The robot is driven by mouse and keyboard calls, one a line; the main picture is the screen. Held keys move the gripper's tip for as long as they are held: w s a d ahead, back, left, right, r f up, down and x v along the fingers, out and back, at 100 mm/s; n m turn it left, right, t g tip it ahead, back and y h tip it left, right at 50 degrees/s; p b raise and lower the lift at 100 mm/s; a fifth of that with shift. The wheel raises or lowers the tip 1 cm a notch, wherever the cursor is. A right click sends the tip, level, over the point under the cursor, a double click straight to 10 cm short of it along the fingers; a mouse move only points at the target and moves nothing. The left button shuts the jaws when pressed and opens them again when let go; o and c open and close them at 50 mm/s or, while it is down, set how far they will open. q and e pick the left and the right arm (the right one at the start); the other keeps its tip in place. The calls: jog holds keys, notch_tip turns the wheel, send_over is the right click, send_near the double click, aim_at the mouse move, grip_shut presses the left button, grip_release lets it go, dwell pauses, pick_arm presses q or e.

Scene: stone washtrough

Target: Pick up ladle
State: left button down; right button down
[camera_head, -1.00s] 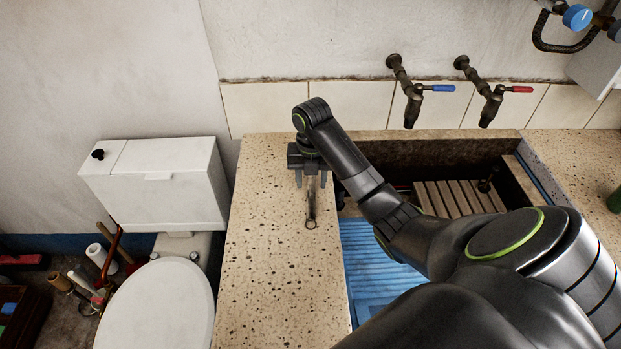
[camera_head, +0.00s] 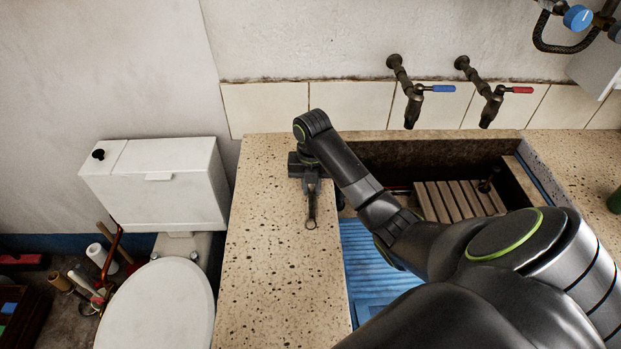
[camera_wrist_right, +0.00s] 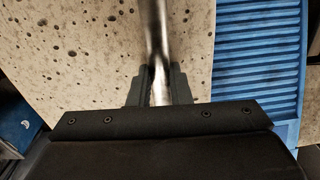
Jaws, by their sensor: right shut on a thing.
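The ladle (camera_head: 311,222) lies on the speckled stone ledge left of the trough, with its looped end toward me. My right gripper (camera_head: 311,186) is over the ledge and shut on the ladle's handle. In the right wrist view the shiny metal handle (camera_wrist_right: 158,35) runs up between the two fingers of the right gripper (camera_wrist_right: 159,88). The ladle's other end is hidden by my gripper and arm. I cannot tell whether the ladle touches the ledge. My left gripper is not in view.
The stone ledge (camera_head: 270,270) is otherwise clear. The trough on its right holds a blue ribbed board (camera_head: 372,262) and a slatted wooden rack (camera_head: 455,199). Two taps (camera_head: 412,105) stick out from the wall above. A toilet (camera_head: 160,300) stands left of the ledge.

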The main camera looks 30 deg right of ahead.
aim_at(311, 189)
jog(key=shift+r, duration=0.15)
jog(key=shift+r, duration=0.25)
notch_tip(311, 189, up, 2)
jog(key=shift+w+r, duration=0.1)
jog(key=shift+r, duration=0.15)
notch_tip(311, 189, up, 7)
jog(key=p, duration=0.6)
jog(key=shift+f, duration=0.15)
jog(key=shift+a, duration=0.1)
